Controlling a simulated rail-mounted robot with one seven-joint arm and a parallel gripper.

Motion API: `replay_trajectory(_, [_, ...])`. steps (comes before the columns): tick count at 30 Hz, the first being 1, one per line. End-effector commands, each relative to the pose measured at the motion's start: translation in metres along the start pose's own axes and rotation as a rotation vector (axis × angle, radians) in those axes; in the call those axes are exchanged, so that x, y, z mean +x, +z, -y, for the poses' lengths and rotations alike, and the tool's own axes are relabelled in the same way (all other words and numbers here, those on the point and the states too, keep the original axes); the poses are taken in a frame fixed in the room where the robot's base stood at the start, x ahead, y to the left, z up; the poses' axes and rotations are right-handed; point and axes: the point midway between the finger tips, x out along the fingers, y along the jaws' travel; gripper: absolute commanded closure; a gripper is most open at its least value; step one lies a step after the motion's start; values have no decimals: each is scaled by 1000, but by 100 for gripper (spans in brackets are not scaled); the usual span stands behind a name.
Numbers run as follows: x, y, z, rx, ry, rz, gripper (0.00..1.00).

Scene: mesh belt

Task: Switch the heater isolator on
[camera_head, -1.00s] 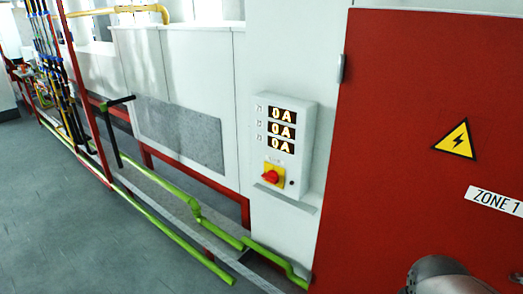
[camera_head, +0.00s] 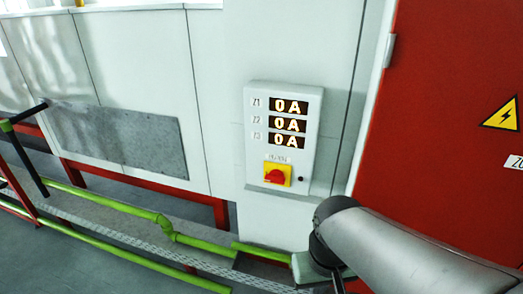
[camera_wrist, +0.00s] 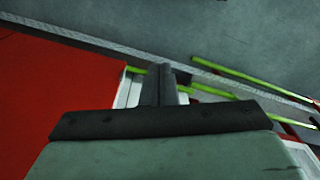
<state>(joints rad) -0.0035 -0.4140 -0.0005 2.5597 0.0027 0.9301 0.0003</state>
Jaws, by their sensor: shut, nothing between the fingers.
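The heater isolator is a red rotary knob (camera_head: 275,176) on a yellow plate (camera_head: 286,170), low on a white control box (camera_head: 254,125) on the pale wall panel. Three displays (camera_head: 291,124) above it, beside labels Z1, Z2 and Z3, each read 0 A. The knob's exact angle is too small to read. My gripper (camera_wrist: 160,70) shows in the wrist view with its dark fingers together and empty, apart from the isolator, which is outside that view. In the head view my arm is at lower right, below and right of the box, and the fingers cannot be made out.
A red cabinet door (camera_head: 440,130) with a yellow warning triangle (camera_head: 502,115) stands right of the box. Green pipes (camera_head: 120,214) and a grey mesh strip (camera_head: 120,238) run low along the wall. The space directly before the box looks clear.

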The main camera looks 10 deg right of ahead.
Motion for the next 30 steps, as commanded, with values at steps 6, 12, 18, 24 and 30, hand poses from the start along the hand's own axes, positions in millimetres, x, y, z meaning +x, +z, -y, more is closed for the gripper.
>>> replay_trajectory(6, [-8, -24, 0, 16, 8, -10, 100])
replay_trajectory(12, [-40, -144, 0, 114, 46, -60, 100])
replay_trajectory(18, [-58, -288, 3, 259, 74, -136, 100])
replay_trajectory(24, [-56, -376, 5, 374, 79, -194, 100])
replay_trajectory(30, [-56, -404, 5, 420, 78, -218, 100])
